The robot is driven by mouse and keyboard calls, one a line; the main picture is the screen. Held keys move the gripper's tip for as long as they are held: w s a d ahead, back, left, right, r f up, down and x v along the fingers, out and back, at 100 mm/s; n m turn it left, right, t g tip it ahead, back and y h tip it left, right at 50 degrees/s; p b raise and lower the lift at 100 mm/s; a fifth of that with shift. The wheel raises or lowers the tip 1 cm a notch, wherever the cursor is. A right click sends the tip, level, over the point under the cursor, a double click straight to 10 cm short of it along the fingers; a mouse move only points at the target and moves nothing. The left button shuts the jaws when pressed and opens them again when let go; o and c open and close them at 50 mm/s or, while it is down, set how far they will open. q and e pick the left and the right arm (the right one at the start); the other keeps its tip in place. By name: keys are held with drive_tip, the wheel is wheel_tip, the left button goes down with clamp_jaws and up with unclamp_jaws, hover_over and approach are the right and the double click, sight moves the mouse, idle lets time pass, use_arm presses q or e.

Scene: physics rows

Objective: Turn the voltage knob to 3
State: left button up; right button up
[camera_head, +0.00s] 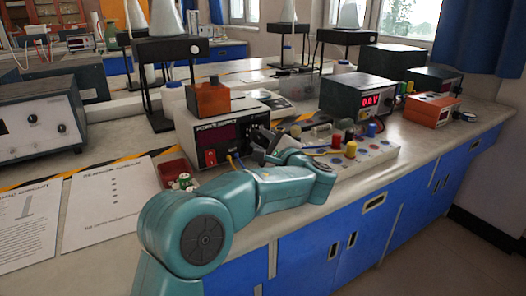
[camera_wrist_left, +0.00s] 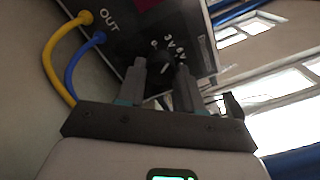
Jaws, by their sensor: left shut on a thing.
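The power supply (camera_head: 232,109) stands on the bench, its front panel facing me, with a dark red display and a red switch. The black voltage knob (camera_wrist_left: 164,58) is on its front in the left wrist view, between the two fingers of my left gripper (camera_wrist_left: 161,77). The gripper is shut on it. Marks reading 3V and 6V show beside the knob, plus a blurred mark to their left. The knob's exact pointing is hard to read. In the head view my left gripper (camera_head: 262,142) covers the knob. My right gripper is not in view.
Yellow and blue leads (camera_wrist_left: 62,50) plug in at OUT, close to the gripper. A terminal board (camera_head: 365,160) lies to the right, near a meter (camera_head: 357,98) showing 0.0 V. Paper sheets (camera_head: 108,200) lie left.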

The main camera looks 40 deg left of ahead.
use_arm(q)
drive_tip(key=shift+f+n+b, duration=0.2)
drive_tip(key=shift+n+b, duration=0.35)
drive_tip(key=shift+n, duration=0.15)
drive_tip(key=o, duration=1)
drive_tip(key=shift+r, duration=0.15)
drive_tip(key=shift+o, duration=0.2)
drive_tip(key=shift+d, duration=0.1)
drive_tip(key=p+v, duration=0.2)
drive_tip(key=v, duration=1.4)
drive_tip(key=shift+d, duration=0.1)
drive_tip(key=shift+s+d, duration=0.1)
